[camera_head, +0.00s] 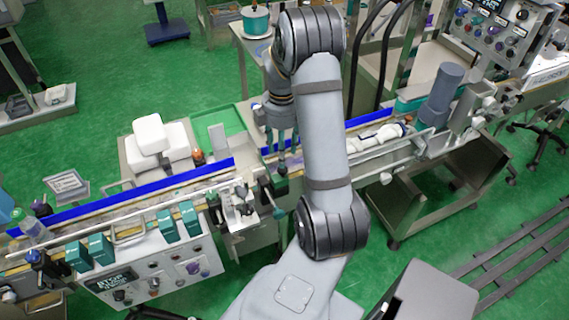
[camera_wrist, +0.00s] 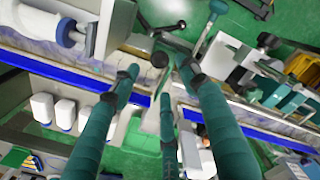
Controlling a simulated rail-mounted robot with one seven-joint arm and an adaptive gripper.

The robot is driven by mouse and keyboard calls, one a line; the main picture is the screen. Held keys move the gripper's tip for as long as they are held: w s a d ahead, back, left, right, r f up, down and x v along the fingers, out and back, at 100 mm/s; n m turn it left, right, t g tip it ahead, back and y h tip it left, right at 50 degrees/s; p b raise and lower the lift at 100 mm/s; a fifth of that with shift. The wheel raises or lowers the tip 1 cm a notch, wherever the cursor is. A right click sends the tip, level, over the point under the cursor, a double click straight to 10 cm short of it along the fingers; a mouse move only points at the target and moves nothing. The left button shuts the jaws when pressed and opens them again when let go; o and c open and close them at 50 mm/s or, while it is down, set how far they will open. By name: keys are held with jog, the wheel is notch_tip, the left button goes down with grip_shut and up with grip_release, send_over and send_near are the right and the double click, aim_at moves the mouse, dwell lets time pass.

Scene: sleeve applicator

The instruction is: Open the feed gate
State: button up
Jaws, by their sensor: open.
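My gripper (camera_head: 284,148) points down over the conveyor, close to the gap in the blue side rail. Its teal fingers are spread and empty, and they also show in the wrist view (camera_wrist: 161,82). A small dark fitting (camera_head: 281,186) stands on the line just below the fingers in the head view; it may belong to the feed gate, but I cannot tell for sure. In the wrist view a round black knob (camera_wrist: 159,60) lies between the fingertips, with no clear contact visible. The gate's panel and its position are not clear, partly hidden by the fingers.
The conveyor's blue rail (camera_head: 130,196) runs along the line. Teal boxes (camera_head: 100,249) stand above the control panel (camera_head: 155,280). A white roll (camera_head: 385,133) lies on the right conveyor.

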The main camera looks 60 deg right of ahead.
notch_tip(320, 180, down, 6)
jog(key=shift+f+p, duration=0.15)
jog(key=shift+p, duration=0.2)
jog(key=shift+c, duration=1.3)
grip_shut()
